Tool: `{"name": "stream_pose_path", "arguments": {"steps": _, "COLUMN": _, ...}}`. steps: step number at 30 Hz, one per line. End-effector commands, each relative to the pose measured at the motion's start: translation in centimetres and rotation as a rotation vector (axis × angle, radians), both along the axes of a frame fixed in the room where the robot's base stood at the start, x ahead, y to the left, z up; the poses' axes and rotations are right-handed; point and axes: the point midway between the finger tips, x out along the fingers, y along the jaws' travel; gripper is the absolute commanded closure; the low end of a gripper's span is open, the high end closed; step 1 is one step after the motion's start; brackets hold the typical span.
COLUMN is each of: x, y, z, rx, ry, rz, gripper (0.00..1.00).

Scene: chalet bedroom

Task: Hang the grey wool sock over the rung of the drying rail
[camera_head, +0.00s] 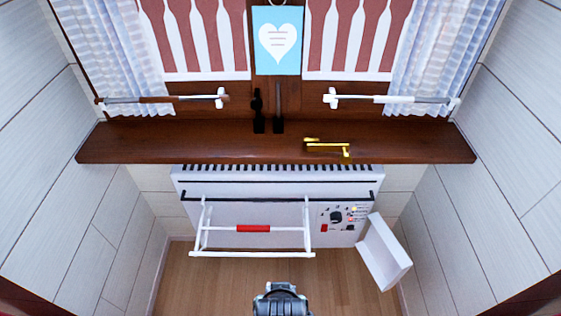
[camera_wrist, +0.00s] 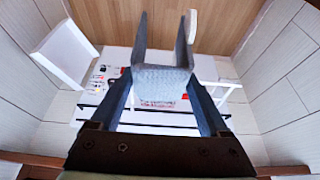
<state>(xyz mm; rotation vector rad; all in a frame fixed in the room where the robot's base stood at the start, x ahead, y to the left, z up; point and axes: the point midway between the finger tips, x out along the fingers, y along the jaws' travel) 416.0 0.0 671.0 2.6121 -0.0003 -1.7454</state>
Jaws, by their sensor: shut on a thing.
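In the wrist view my gripper (camera_wrist: 160,82) is shut on the grey wool sock (camera_wrist: 164,76). The sock's textured middle spans between the two fingers, and two grey strips run from it towards the top of the picture. The white drying rail (camera_head: 200,226) stands out from the front of the white heater, with a red band (camera_head: 253,228) midway along its rung. Part of the rail shows at the right of the sock in the wrist view (camera_wrist: 226,92), apart from the sock in the picture. The sock cannot be made out in the head view.
The white heater (camera_head: 280,183) has knobs at its right, and a white panel (camera_head: 385,252) stands angled beside it. Above is a dark wooden shelf (camera_head: 200,142) with a brass-coloured object (camera_head: 328,146). Wooden floor (camera_head: 345,285) lies bare in front.

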Motion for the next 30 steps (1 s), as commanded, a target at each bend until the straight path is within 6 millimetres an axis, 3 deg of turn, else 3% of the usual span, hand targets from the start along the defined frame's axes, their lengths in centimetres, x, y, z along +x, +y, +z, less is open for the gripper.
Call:
{"name": "stream_pose_path", "arguments": {"steps": 1, "x": 0.0, "y": 0.0, "z": -3.1, "rx": 0.0, "ry": 0.0, "rz": 0.0, "gripper": 0.76}}
{"name": "stream_pose_path", "arguments": {"steps": 21, "x": 0.0, "y": 0.0, "z": -22.5, "rx": 0.0, "ry": 0.0, "rz": 0.0, "gripper": 0.76}}
{"name": "stream_pose_path", "arguments": {"steps": 27, "x": 0.0, "y": 0.0, "z": -27.2, "rx": 0.0, "ry": -0.001, "rz": 0.0, "gripper": 0.76}}
{"name": "stream_pose_path", "arguments": {"steps": 30, "x": 0.0, "y": 0.0, "z": -28.2, "rx": 0.0, "ry": -0.001, "rz": 0.0, "gripper": 0.76}}
